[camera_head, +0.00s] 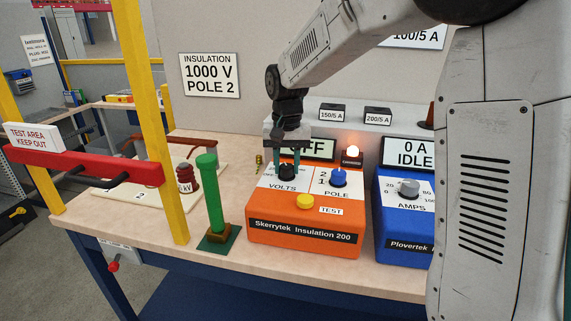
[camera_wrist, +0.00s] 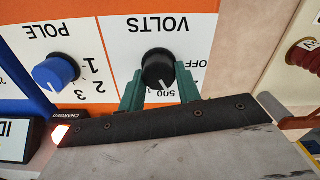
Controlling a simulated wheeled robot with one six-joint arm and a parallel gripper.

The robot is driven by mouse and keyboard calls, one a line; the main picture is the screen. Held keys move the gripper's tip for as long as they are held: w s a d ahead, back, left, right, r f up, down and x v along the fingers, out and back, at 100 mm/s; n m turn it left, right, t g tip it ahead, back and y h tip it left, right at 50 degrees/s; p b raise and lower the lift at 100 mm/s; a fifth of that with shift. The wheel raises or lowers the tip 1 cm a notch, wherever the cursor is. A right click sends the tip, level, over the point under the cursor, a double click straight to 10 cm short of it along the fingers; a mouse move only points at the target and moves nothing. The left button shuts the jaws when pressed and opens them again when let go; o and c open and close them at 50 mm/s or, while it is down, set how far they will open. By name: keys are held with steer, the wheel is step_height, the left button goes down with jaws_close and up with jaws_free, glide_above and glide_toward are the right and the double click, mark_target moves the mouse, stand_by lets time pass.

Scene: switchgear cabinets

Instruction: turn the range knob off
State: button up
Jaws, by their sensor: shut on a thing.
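The range knob (camera_wrist: 158,66) is a black knob on the white VOLTS panel of the orange Skerrytek Insulation 200 tester (camera_head: 305,232). In the wrist view its white pointer points down in the picture, close to the "500" mark; "OFF" is printed to its right. My gripper (camera_wrist: 160,92) has its two green fingers shut on the sides of the knob. In the head view my gripper (camera_head: 287,170) comes down onto the knob from above.
The blue POLE knob (camera_head: 338,177) is close on the right, with a yellow button (camera_head: 305,201) in front. An orange CHARGED lamp (camera_head: 353,151) is lit behind. A blue Plovertek unit (camera_head: 402,222) stands right; a green post (camera_head: 209,190) stands left.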

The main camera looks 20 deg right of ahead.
mark_target(285, 165)
steer(key=n, duration=0.6)
steer(key=shift+w+a+r+n, duration=0.15)
steer(key=shift+w+n, duration=0.05)
steer(key=shift+n, duration=0.1)
steer(key=n, duration=0.6)
stand_by(0.4)
steer(key=o, duration=1)
steer(key=shift+s, duration=0.1)
step_height(285, 165, up, 8)
steer(key=shift+f, duration=0.15)
